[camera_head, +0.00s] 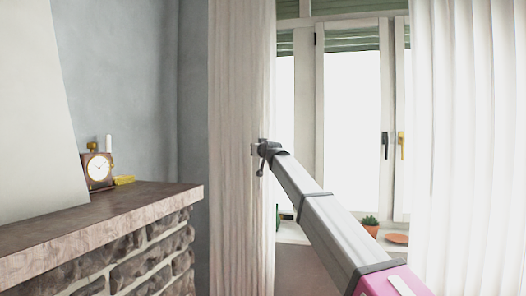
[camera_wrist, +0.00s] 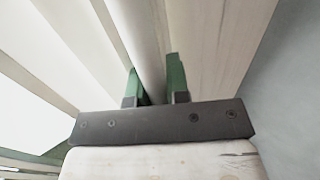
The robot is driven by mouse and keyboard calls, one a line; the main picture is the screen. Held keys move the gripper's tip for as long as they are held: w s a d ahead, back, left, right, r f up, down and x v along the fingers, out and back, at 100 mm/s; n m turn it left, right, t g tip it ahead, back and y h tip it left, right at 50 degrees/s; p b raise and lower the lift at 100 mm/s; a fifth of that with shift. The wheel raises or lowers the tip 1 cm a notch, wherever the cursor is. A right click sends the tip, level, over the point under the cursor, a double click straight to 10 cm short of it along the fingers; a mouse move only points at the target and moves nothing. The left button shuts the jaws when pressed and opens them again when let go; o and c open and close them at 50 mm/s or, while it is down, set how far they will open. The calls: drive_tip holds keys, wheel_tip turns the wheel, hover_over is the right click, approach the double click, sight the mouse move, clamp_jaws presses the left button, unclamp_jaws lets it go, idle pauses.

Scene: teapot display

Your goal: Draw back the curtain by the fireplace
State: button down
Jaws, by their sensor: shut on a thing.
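The curtain by the fireplace (camera_head: 237,210) is a pale beige cloth hanging straight down at the left side of the window, gathered into a narrow strip. My gripper (camera_head: 256,152) is at the curtain's right edge, at about mid-height in the head view. In the wrist view, my gripper (camera_wrist: 154,72) has its two green fingers on either side of a fold of the curtain (camera_wrist: 210,45), shut on it. The fireplace (camera_head: 125,255) is of dark stone with a brown mantel and stands to the left of the curtain.
The window (camera_head: 352,115) has white frames and its middle is uncovered. A second white curtain (camera_head: 468,140) hangs at the right. A clock (camera_head: 98,170) stands on the mantel. A potted plant (camera_head: 370,226) and a brown dish (camera_head: 397,239) sit low by the window.

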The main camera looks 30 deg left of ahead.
drive_tip(key=c, duration=1.1)
unclamp_jaws()
drive_tip(key=v, duration=1.1)
drive_tip(key=shift+w, duration=0.1)
